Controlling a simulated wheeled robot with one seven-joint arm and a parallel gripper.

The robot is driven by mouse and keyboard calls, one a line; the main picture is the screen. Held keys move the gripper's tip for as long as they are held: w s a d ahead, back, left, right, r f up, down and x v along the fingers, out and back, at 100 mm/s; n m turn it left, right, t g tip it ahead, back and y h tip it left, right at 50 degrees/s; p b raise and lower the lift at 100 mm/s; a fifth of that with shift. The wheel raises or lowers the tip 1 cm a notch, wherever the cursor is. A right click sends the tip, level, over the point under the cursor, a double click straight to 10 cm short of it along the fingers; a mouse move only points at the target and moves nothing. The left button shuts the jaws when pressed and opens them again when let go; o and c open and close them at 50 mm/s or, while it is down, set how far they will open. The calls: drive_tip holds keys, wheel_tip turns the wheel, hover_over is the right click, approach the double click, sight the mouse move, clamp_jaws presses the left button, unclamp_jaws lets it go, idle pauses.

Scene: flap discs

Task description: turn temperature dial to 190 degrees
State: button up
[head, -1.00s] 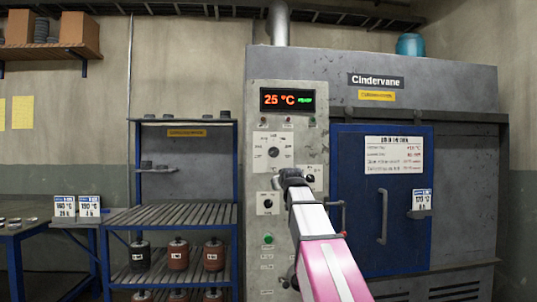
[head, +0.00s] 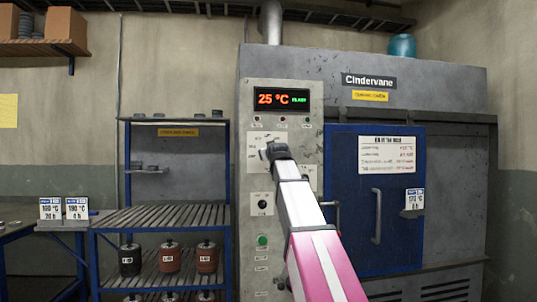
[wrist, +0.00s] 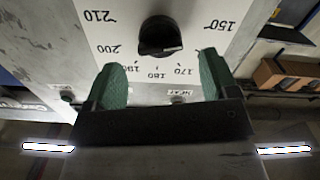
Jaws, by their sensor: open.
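The temperature dial (wrist: 160,37) is a black round knob on a white scale plate in the wrist view. The plate's numbers run from 150 to 210, with 190 and 180 on the gripper side of the knob. I cannot tell which number the knob points to. My gripper (wrist: 160,82) is open and empty, its green fingers apart, with the knob just beyond and between their tips, not touching it. In the head view my gripper (head: 272,152) is in front of the dial plate (head: 253,148) and hides the knob.
The oven's display (head: 281,99) reads 25 °C. A blue oven door (head: 345,215) with a handle is to the right. A small black knob (head: 262,203) and a green button (head: 262,241) are lower on the panel. A blue shelf rack (head: 232,190) stands to the left.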

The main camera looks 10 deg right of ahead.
drive_tip(key=w, duration=0.4)
drive_tip(key=shift+w, duration=0.2)
drive_tip(key=c, duration=0.9)
drive_tip(key=shift+c, duration=0.2)
